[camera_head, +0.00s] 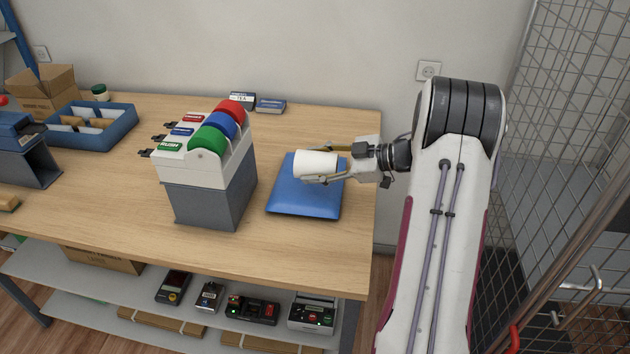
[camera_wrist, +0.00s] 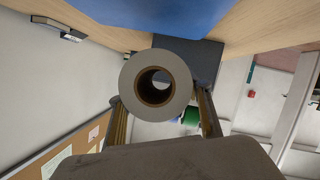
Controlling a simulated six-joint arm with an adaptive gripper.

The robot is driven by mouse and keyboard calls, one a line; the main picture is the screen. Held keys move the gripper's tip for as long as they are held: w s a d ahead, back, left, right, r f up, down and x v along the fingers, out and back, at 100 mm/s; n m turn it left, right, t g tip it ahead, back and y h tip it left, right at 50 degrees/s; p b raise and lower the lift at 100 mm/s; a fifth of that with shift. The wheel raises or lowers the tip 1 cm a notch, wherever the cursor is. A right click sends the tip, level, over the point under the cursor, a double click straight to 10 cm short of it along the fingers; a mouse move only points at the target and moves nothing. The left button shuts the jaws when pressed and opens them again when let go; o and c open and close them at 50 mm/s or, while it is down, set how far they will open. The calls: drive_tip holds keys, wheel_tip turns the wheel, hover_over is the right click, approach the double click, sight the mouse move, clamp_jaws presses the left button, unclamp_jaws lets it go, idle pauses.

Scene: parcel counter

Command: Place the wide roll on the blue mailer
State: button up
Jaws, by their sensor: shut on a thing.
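The wide roll (camera_head: 316,164) is white and lies on its side between the fingers of my gripper (camera_head: 325,165). In the wrist view the roll (camera_wrist: 180,72) shows end-on with a brown core, and my gripper (camera_wrist: 163,105) has a finger on each side of it. My gripper is shut on the roll. The blue mailer (camera_head: 305,203) lies flat on the table right below the roll. The mailer also fills the top of the wrist view (camera_wrist: 150,12). I cannot tell whether the roll touches the mailer.
A grey and white dispenser (camera_head: 205,185) with red, blue and green rolls stands left of the mailer. Small boxes (camera_head: 270,105) lie at the table's back. A blue tray (camera_head: 125,125) stands at the far left. The wooden table (camera_head: 350,130) ends just right of the mailer.

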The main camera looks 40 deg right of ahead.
drive_tip(key=shift+f, duration=0.8)
drive_tip(key=shift+f, duration=0.1)
drive_tip(key=shift+f, duration=1.75)
drive_tip(key=shift+f, duration=0.1)
drive_tip(key=o, duration=1.3)
drive_tip(key=shift+o, duration=0.2)
drive_tip(key=shift+s+d, duration=0.1)
drive_tip(key=v, duration=1.2)
